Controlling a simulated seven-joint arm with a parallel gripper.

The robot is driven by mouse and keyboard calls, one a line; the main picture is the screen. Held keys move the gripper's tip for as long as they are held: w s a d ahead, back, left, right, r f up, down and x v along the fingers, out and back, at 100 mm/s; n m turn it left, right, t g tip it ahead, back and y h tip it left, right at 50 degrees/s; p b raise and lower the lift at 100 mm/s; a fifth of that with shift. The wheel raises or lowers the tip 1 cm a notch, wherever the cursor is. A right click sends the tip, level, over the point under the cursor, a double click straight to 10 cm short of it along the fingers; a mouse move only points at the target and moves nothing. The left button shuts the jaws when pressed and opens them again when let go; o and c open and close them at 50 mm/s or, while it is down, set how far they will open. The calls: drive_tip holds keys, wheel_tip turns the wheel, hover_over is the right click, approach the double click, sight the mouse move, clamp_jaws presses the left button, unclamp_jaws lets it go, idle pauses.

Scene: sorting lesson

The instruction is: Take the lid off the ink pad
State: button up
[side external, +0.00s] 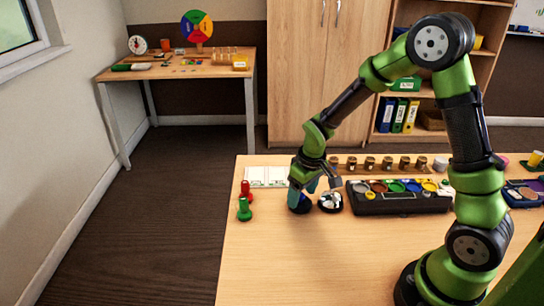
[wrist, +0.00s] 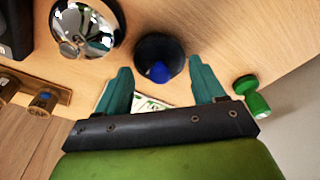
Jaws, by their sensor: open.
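A dark round piece with a blue knob-like centre, which looks like the ink pad with its lid (wrist: 158,58), sits on the table. I cannot make out a seam between lid and pad. In the side view its dark blue body (side external: 300,207) shows low beneath my gripper (side external: 303,188), partly hidden by the fingers. In the wrist view my gripper (wrist: 160,66) is open, with one teal finger on each side of the round piece and nothing held. I cannot tell whether the fingers touch it.
A shiny domed bell-like thing (side external: 331,202) stands close beside the round piece. A black paint tray (side external: 400,203) lies to its right, with a wooden rack of small pots (side external: 388,165) behind. Red (side external: 246,188) and green (side external: 244,210) stamps stand left. The front table is clear.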

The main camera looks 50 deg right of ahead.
drive_tip(key=shift+f, duration=0.45)
drive_tip(key=shift+c, duration=0.2)
clamp_jaws()
